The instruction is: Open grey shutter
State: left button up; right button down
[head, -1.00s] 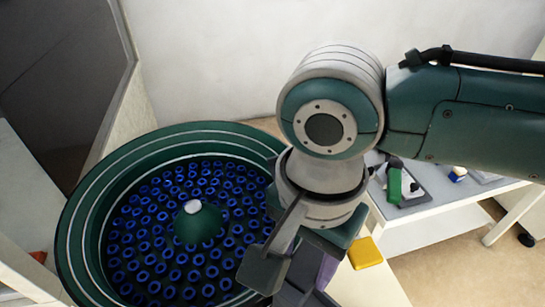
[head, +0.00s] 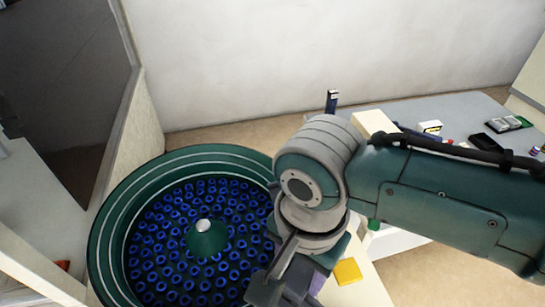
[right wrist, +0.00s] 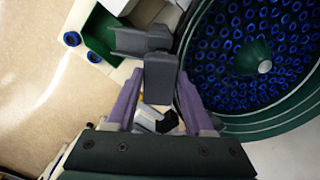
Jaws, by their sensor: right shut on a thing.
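The grey shutter (right wrist: 160,78) shows in the right wrist view as a dark grey upright plate beside the green bowl feeder (right wrist: 215,123). My right gripper (right wrist: 160,90) has its purple fingers on either side of the plate and is shut on it. In the head view my right gripper (head: 316,283) is at the bottom, right of the bowl feeder (head: 110,235), partly hidden by its own wrist. I cannot make out the shutter there. The bowl holds many blue rings (head: 180,275) around a green cone (head: 207,240). My left gripper is not in view.
A green tray (right wrist: 97,30) with blue rings (right wrist: 95,57) at its edge lies left of the shutter. A yellow block (head: 347,272) is right of my wrist. A grey table (head: 460,108) with small items stands at the back right. A wall panel (head: 75,90) rises at left.

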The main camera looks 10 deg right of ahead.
jog(key=shift+c, duration=1.4)
grip_release()
jog(key=shift+r, duration=0.45)
notch_tip(320, 180, up, 9)
jog(key=p, duration=0.1)
jog(key=shift+p, duration=0.3)
